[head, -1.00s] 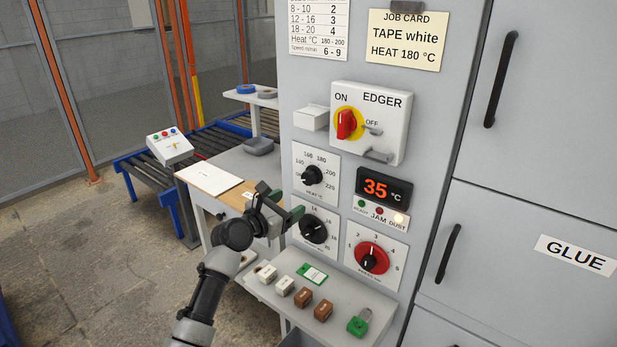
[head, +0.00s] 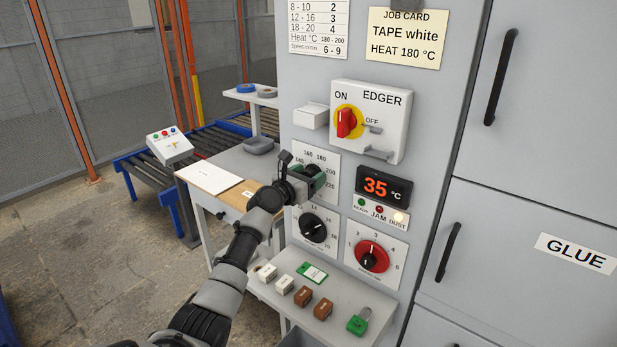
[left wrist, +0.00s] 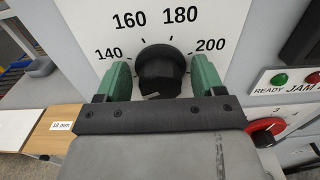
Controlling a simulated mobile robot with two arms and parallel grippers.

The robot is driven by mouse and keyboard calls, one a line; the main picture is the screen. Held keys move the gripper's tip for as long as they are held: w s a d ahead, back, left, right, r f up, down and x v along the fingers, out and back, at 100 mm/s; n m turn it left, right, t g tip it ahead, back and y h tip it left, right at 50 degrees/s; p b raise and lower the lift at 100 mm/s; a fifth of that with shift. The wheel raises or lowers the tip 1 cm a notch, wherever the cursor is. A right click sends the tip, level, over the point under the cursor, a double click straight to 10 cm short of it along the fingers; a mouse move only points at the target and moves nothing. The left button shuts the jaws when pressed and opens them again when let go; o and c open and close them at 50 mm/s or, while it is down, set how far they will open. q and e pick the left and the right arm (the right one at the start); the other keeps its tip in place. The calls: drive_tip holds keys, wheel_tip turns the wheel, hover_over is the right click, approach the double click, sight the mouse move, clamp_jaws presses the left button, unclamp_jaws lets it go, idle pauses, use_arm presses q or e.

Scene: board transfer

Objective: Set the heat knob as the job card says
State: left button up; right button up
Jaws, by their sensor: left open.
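The job card (head: 404,38) on the panel reads TAPE white, HEAT 180 °C. The black heat knob (left wrist: 160,66) sits on a white dial plate (left wrist: 215,22) marked 140, 160, 180 and 200 in the left wrist view. A small white mark shows low on the knob. My left gripper (left wrist: 162,80) is open, with one green finger on each side of the knob. A gap shows between the fingers and the knob. In the head view my left gripper (head: 314,180) covers most of the knob. My right gripper is not in view.
Below are another black dial (head: 313,228) and a red knob (head: 372,258). A shelf (head: 345,318) with white and brown blocks and a green padlock juts out beneath. The EDGER switch (head: 347,123) is above.

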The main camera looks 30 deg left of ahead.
use_arm(q)
drive_tip(key=shift+w, duration=0.1)
drive_tip(key=shift+c, duration=0.3)
drive_tip(key=c, duration=0.5)
drive_tip(key=shift+c, duration=0.2)
